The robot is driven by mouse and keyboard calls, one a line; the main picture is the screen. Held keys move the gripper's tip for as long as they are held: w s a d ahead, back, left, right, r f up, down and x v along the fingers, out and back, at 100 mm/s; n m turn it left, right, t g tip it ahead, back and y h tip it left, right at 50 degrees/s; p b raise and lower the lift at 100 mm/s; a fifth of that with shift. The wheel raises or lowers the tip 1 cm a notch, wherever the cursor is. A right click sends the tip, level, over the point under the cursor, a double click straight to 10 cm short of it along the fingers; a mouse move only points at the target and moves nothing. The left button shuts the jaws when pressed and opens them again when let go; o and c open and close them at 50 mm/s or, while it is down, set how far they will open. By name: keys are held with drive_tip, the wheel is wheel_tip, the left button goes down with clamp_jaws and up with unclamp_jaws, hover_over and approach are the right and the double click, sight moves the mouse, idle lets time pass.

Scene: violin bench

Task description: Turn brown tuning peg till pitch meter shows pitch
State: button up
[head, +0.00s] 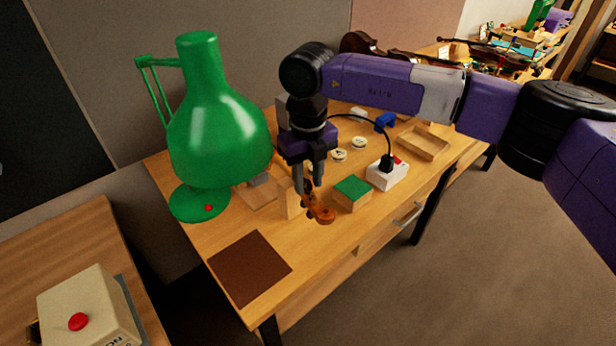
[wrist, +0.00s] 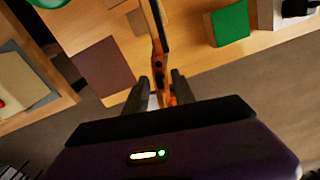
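The orange-brown scroll and pegbox (head: 320,213) show at the bench's front in the head view, below my gripper (head: 308,188). In the wrist view the pegbox (wrist: 159,66), with dark pegs on it, runs up into a dark fingerboard. My gripper (wrist: 161,80) points down with its two fingers apart, one on each side of the pegbox end. I cannot tell whether either finger touches a peg. The brown tuning peg is too small to single out. No pitch meter or reading can be made out clearly.
A green lamp (head: 215,130) stands at left. A green-topped block (head: 352,190) and a white socket box (head: 386,176) with a plug and cable are right of the scroll. A brown mat (head: 250,268) lies front left. A wooden tray (head: 423,143) stands farther right.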

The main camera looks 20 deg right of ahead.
drive_tip(key=shift+c, duration=0.2)
clamp_jaws()
drive_tip(key=shift+n+b, duration=0.5)
drive_tip(key=shift+n, duration=0.2)
drive_tip(key=shift+o, duration=0.2)
unclamp_jaws()
